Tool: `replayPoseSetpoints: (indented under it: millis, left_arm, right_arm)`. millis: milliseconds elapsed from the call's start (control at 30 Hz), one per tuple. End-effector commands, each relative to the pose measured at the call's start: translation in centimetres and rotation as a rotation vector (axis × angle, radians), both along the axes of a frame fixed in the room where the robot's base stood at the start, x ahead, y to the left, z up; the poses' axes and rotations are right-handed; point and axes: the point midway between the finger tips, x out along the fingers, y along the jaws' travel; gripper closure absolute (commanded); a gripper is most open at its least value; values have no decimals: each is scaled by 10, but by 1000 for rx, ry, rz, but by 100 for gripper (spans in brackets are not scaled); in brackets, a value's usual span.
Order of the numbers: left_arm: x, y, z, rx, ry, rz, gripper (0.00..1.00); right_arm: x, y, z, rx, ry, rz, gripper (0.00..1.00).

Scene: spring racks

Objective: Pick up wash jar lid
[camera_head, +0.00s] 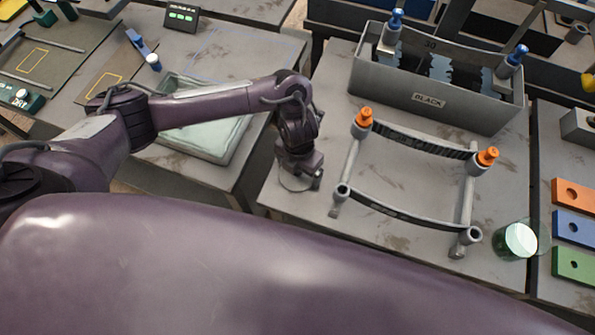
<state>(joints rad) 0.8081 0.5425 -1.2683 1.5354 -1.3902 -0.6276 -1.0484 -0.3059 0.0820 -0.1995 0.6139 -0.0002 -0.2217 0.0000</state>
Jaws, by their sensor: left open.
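A flat, round grey disc (292,184), which looks like the wash jar lid, lies near the left edge of the middle grey table. My left gripper (300,178) is open and points down right over it, covering part of it. I cannot tell whether the fingers touch the disc. A clear greenish jar (521,240) with a pale round surface stands at the table's right edge. My right gripper is out of view.
A rack with orange knobs (408,140) stands right of my left gripper. Behind it is a grey tank labelled BLACK (430,101) with blue-topped posts. A shallow glassy tray (238,133) lies left, beside my arm. Orange, blue and green blocks (574,228) lie far right.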

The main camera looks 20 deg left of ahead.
Motion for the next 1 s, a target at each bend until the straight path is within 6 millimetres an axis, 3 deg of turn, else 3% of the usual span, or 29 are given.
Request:
replayPoseSetpoints:
  millis: [100, 267, 500, 767, 1000]
  left_arm:
    - [0, 0, -3, 1, 0, 0, 8]
    - [0, 0, -3, 0, 0, -1, 8]
    - [0, 0, -3, 0, -1, 0, 37]
    - [0, 0, -1, -1, -1, -1, 37]
    - [1, -1, 21, -3, -4, -2, 37]
  right_arm:
    - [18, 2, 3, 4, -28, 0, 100]
    - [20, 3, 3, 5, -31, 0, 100]
    - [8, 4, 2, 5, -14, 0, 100]
    - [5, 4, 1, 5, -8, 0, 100]
    - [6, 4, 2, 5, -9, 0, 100]
